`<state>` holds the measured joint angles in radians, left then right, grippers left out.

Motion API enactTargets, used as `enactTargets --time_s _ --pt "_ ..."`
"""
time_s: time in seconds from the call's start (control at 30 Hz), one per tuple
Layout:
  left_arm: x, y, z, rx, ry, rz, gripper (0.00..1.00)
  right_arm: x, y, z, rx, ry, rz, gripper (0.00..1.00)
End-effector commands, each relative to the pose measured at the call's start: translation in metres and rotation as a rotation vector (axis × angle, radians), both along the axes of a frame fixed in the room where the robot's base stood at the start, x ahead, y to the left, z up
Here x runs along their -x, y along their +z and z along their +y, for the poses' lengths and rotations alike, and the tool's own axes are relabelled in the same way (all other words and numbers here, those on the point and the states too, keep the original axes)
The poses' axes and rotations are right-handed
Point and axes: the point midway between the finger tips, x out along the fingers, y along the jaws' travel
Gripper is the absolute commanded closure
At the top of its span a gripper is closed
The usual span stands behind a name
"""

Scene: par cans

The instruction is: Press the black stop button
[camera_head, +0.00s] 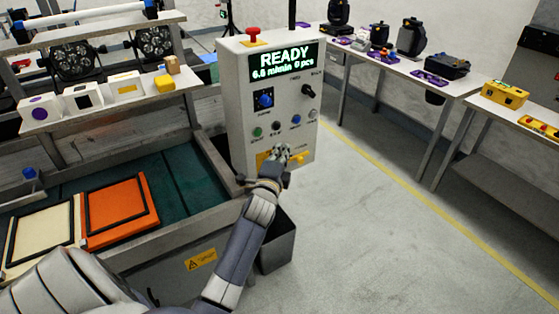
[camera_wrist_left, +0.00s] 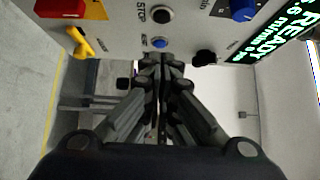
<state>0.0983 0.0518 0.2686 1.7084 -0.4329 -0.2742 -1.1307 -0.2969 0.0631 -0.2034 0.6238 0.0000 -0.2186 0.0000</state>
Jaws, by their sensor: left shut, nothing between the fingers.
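The black stop button (camera_head: 277,126) sits in the row of buttons on the front of the white control box (camera_head: 238,105), between a green and a blue button. In the left wrist view the black button (camera_wrist_left: 160,15) shows beside the printed word STOP. My left gripper (camera_head: 284,152) is shut and empty, in front of the panel and lower than the button in the head view. Its fingertips (camera_wrist_left: 162,62) appear just below a blue button (camera_wrist_left: 159,43) in the wrist view. The stop button is uncovered. My right gripper is in neither view.
The display (camera_head: 283,62) reads READY. A black knob (camera_head: 308,91), a blue knob (camera_head: 264,100) and a red button (camera_head: 253,33) are on the box. A yellow handle (camera_head: 297,160) is low on the panel. A conveyor with an orange panel (camera_head: 117,208) stands left; floor is clear right.

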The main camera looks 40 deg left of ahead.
Motion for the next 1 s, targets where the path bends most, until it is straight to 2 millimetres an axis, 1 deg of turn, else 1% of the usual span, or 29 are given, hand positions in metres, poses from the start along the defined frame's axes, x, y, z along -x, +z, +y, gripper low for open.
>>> enactTargets --time_s 0.03,0.1,0.3,0.77,1.0 --pt "0.008 -0.002 -0.003 0.000 0.000 0.001 1.00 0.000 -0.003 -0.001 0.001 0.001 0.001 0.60" --pt "0.015 -0.002 -0.006 0.000 0.000 0.001 1.00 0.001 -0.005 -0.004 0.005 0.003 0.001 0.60" --pt "0.027 -0.001 -0.011 0.000 0.001 0.001 1.00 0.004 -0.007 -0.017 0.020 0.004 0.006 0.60" --pt "0.028 0.000 -0.011 0.001 0.000 0.001 1.00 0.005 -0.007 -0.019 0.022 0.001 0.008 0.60" --pt "0.028 0.000 -0.011 0.001 0.000 0.001 1.00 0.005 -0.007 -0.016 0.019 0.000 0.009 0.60"
